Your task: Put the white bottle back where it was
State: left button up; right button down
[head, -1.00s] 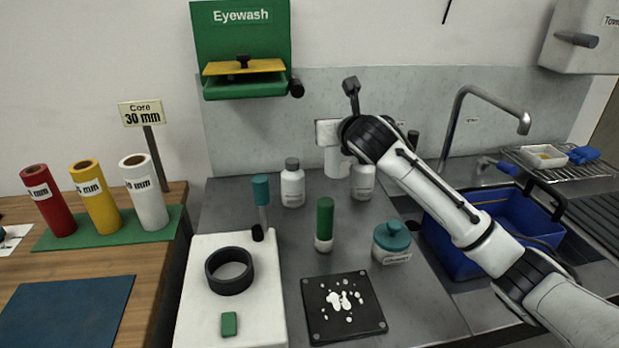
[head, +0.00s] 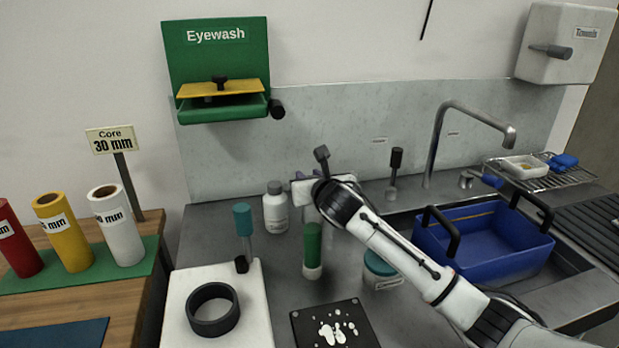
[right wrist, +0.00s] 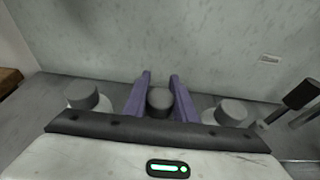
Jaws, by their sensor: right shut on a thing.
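My right gripper (head: 312,208) is low over the back of the grey counter. It also shows in the right wrist view (right wrist: 160,92), its two purple fingers shut on a bottle with a grey cap (right wrist: 160,101). The held bottle's body is mostly hidden by the gripper. A similar white bottle with a grey cap (head: 275,210) stands to the left, also in the wrist view (right wrist: 86,97). Another grey-capped bottle (right wrist: 231,112) stands to the right; my arm hides it in the head view. I cannot tell whether the held bottle touches the counter. My left gripper is not in view.
A green-capped tube (head: 312,255) stands in front of the gripper, and a teal-lidded jar (head: 381,272) stands under my arm. A teal-topped tool (head: 244,228) is to the left. A blue tub (head: 485,243) is at right. The wall panel (head: 300,130) is close behind.

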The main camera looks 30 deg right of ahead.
jog(key=c, duration=1.5)
grip_release()
jog(key=shift+o, duration=0.2)
jog(key=v, duration=1.2)
jog(key=shift+r, duration=0.2)
